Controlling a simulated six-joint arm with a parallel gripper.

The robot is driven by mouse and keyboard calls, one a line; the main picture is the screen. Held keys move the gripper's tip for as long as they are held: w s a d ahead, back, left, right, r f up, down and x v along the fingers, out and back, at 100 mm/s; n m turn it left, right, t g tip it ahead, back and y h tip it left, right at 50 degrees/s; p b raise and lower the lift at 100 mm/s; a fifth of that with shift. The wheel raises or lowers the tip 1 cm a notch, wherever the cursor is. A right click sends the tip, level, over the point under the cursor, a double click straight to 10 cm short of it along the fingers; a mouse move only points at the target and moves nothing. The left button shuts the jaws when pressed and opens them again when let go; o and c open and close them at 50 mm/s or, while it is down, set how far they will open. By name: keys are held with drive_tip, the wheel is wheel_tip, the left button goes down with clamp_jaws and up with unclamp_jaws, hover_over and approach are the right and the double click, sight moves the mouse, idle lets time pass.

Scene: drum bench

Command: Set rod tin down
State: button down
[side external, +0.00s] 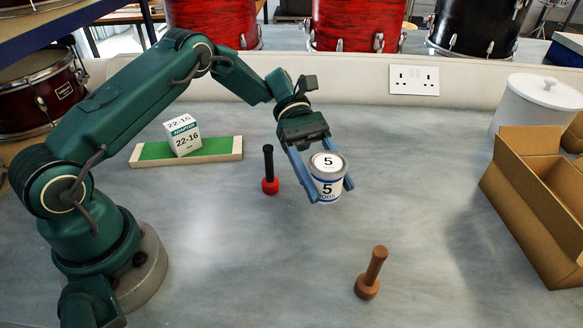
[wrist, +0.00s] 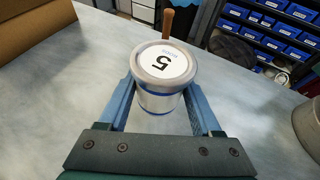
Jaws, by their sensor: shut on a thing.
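A brown peg (side external: 370,272) stands in front on the grey bench (side external: 240,270). A red-based black peg (side external: 269,172) is left of the tin. A green-topped board (side external: 215,149) carries a white adaptor box (side external: 183,135). An open cardboard box (side external: 540,190) and white canister (side external: 535,103) are at right.

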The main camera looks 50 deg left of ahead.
sight(322, 215)
drive_tip(key=shift+f, duration=2.4)
drive_tip(key=shift+f, duration=0.55)
unclamp_jaws()
